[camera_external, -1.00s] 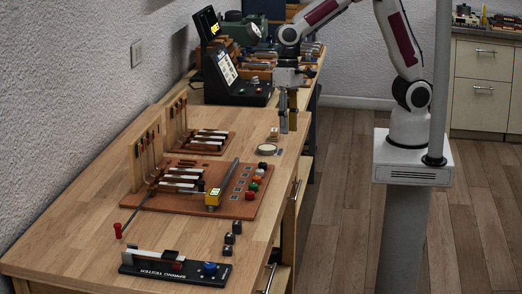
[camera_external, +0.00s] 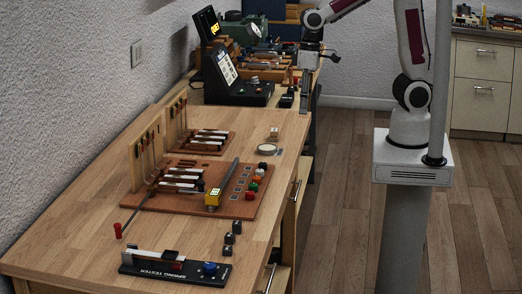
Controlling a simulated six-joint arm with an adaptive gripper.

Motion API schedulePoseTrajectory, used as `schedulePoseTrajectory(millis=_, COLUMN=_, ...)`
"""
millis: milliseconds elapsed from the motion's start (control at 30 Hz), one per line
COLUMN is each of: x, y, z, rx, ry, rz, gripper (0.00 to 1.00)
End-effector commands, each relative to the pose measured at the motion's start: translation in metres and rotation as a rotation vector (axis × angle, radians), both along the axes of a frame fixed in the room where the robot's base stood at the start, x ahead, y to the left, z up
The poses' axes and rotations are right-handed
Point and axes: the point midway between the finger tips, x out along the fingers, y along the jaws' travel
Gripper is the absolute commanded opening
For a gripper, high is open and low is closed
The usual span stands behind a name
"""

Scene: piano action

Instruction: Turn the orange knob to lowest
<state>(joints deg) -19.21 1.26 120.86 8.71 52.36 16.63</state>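A small orange knob (camera_external: 257,180) sits in the row of coloured knobs along the right side of the brown board on the workbench. It is too small to read its setting. My gripper (camera_external: 305,108) points down near the bench's right edge, farther back than the orange knob and well apart from it. I see nothing held in it. The gap between its fingers is too small to make out from here.
The spring tester (camera_external: 175,268) lies at the front.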

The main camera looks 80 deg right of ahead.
Motion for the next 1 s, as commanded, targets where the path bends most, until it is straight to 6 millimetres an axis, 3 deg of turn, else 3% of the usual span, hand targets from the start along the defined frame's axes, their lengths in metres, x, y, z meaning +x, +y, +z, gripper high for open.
schedulePoseTrajectory(millis=367, x=-0.009, y=-0.013, z=0.006, rx=-0.011, ry=-0.026, rz=0.036, gripper=0.34)
schedulePoseTrajectory(millis=1000, x=-0.010, y=-0.011, z=0.005, rx=-0.012, ry=-0.022, rz=0.044, gripper=0.34)
